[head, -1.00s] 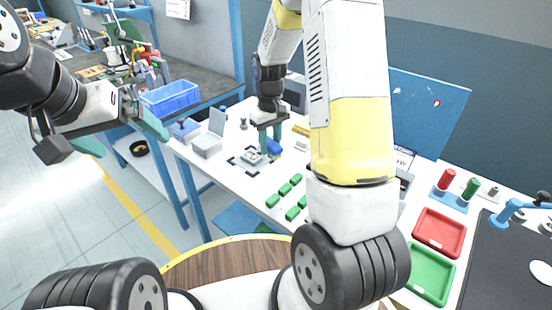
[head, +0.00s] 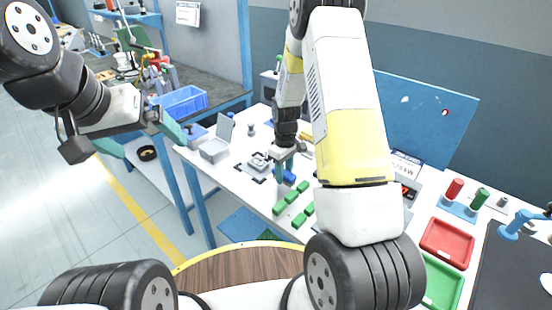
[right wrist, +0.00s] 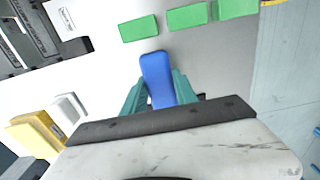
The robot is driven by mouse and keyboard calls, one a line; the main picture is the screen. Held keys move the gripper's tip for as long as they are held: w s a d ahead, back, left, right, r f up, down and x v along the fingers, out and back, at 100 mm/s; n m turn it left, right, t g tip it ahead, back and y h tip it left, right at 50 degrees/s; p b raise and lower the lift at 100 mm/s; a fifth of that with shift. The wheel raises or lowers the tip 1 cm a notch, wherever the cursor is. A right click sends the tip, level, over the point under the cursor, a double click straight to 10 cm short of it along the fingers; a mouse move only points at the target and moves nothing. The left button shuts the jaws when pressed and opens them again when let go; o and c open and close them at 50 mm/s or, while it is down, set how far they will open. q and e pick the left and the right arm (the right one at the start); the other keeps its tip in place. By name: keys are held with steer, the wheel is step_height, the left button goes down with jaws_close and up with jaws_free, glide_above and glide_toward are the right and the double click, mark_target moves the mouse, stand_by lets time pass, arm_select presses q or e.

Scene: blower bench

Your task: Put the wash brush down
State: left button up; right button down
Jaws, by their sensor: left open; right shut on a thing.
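The wash brush, seen as a blue block-like piece (head: 289,178), is in my right gripper (head: 283,168), over the white bench beside the green blocks. In the right wrist view the brush (right wrist: 157,72) lies between the two teal fingers of the right gripper (right wrist: 160,92), which are shut on it. Its lower end is hidden by the gripper body. I cannot tell whether it touches the bench top. My left gripper (head: 142,140) is open and empty at the left, its teal fingers wide apart, away from the brush.
Several green blocks (head: 299,193) lie close to the brush; they also show in the right wrist view (right wrist: 187,17). A grey part on a dark-marked fixture (head: 258,163) and an open grey box (head: 214,150) stand left. Red (head: 447,242) and green trays (head: 441,284) lie right.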

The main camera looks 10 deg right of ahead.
steer(key=c, duration=1)
jaws_free()
steer(key=shift+o, duration=0.2)
steer(key=s+r+m+t, duration=0.1)
steer(key=s+r, duration=0.2)
steer(key=r, duration=0.6)
steer(key=s+r+m+t+y, duration=0.1)
steer(key=s+r, duration=0.2)
steer(key=r, duration=0.6)
steer(key=s+r+m+t, duration=0.1)
steer(key=s+r, duration=0.3)
steer(key=r, duration=0.5)
steer(key=s+a+r+m+t, duration=0.1)
steer(key=s+r+m, duration=0.1)
steer(key=s, duration=0.5)
steer(key=s+a+r+m+t+y, duration=0.1)
steer(key=s+r+m+t, duration=0.1)
steer(key=s+r, duration=0.2)
steer(key=s, duration=0.3)
steer(key=shift+s+r, duration=0.15)
steer(key=shift+r, duration=0.1)
steer(key=shift+a, duration=0.1)
